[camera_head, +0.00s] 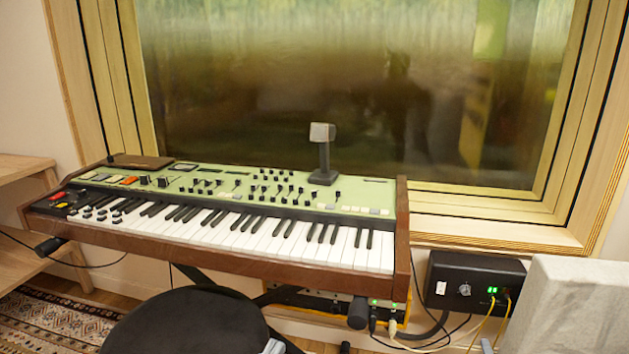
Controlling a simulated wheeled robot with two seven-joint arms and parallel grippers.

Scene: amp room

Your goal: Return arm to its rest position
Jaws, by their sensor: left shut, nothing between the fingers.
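My left gripper (272,346) shows only as a small pale grey tip at the bottom edge, left of the middle. It is shut with nothing in it. It appears in front of the right edge of a black round stool seat (185,325) and below the keyboard (250,262). I cannot tell whether it touches the seat. The rest of the left arm is out of view.
The green-topped keyboard stands before a wood-framed window (350,90). A small upright device (323,155) stands on its back edge. A black box (470,283) with cables hangs at right, beside a pale grey block (570,310). A wooden shelf (20,167) and patterned rug (50,325) are at left.

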